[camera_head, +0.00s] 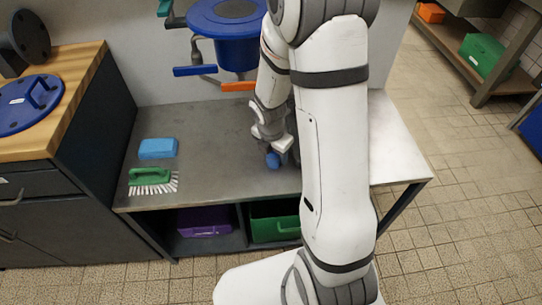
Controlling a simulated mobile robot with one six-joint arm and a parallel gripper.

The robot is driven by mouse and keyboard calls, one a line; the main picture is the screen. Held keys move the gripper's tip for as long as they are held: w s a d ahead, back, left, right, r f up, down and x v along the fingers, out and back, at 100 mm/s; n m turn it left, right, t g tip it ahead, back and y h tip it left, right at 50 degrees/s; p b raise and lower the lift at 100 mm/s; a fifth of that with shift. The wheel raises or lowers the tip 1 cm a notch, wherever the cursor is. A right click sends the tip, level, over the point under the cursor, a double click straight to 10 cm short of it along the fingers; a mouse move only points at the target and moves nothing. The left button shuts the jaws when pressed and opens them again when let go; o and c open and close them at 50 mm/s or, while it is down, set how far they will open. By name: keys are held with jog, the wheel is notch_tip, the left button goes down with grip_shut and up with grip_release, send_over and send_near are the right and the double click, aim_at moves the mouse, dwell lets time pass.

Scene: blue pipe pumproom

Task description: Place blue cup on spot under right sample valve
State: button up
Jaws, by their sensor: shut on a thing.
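My gripper (275,146) is shut on the small blue cup (273,161), which shows just below the fingers over the grey bench top. I cannot tell whether the cup touches the bench. A blue vessel (227,52) is on the wall behind the bench. Below it are a valve with a blue lever (194,71) on the left and one with an orange lever (238,86) on the right. The cup is nearer to me and to the right of the orange lever. I cannot make out a marked spot on the bench; my arm hides part of the surface.
A blue sponge (158,148) and a green brush (150,177) lie on the bench's left side. Purple (204,221) and green (272,226) crates sit below. A wood-topped cabinet (78,70) adjoins at left. The bench middle between brush and cup is clear.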

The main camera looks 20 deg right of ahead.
jog(key=shift+f, duration=0.1)
jog(key=o, duration=0.9)
jog(key=shift+o, duration=0.2)
